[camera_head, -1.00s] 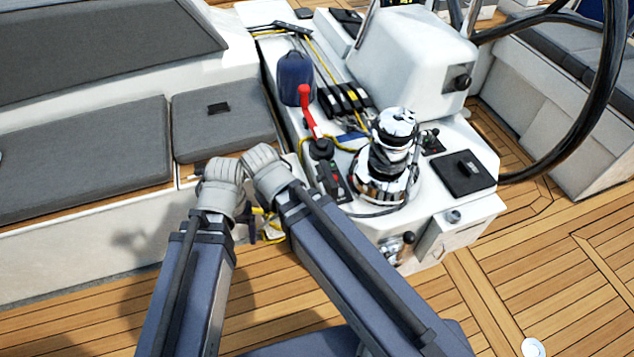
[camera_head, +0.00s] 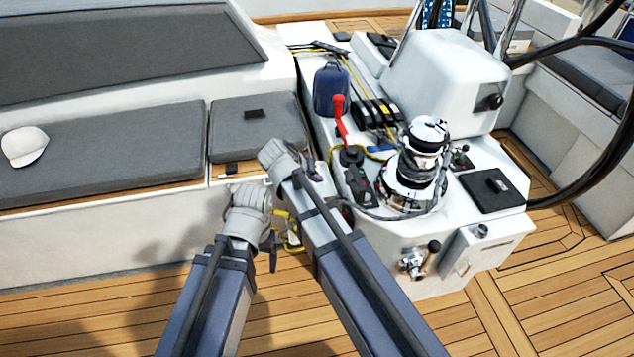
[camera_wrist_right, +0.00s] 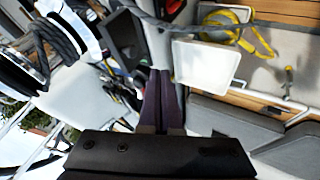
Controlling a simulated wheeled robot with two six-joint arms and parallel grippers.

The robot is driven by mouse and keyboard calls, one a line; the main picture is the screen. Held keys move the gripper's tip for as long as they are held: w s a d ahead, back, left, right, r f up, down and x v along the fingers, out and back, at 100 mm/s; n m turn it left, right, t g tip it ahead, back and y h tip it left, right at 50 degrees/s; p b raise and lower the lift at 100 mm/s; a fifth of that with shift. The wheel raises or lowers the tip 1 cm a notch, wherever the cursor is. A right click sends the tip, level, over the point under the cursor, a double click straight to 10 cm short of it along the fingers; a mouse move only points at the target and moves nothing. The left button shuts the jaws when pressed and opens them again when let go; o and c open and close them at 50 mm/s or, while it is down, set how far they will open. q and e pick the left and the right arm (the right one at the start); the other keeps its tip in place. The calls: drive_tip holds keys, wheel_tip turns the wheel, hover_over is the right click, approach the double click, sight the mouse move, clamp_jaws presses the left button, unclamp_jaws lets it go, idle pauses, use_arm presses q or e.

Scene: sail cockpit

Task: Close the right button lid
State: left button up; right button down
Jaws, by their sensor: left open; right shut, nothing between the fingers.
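Small dark fittings stand by the chrome winch (camera_head: 424,140) on the white console (camera_head: 440,225). One small black fitting (camera_head: 460,157) is right of the winch, with a part that seems raised. A dark panel (camera_head: 360,186) is left of it, near the red-handled lever (camera_head: 340,115). I cannot tell for sure which part is the right button lid. My right gripper (camera_head: 313,168) is at the console's left edge, partly hidden by its wrist. In the right wrist view its dark purple fingers (camera_wrist_right: 161,98) are together and empty. My left gripper (camera_head: 273,250) is lower, over the deck, open, mostly hidden.
A blue bag (camera_head: 331,90) and black rope clutches (camera_head: 376,112) are on the console. A black square hatch (camera_head: 492,190) lies right of the winch. Grey seat cushions (camera_head: 110,150) and a white cap (camera_head: 24,146) are left. The wheel (camera_head: 600,175) is right. Teak deck is clear in front.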

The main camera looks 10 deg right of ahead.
sight(352, 184)
drive_tip(key=w+d+f+b, duration=0.2)
drive_tip(key=d+f+b, duration=0.1)
drive_tip(key=d+f, duration=0.2)
drive_tip(key=shift+w+d+b, duration=0.25)
drive_tip(key=shift+d+b, duration=0.15)
drive_tip(key=shift+d, duration=0.7)
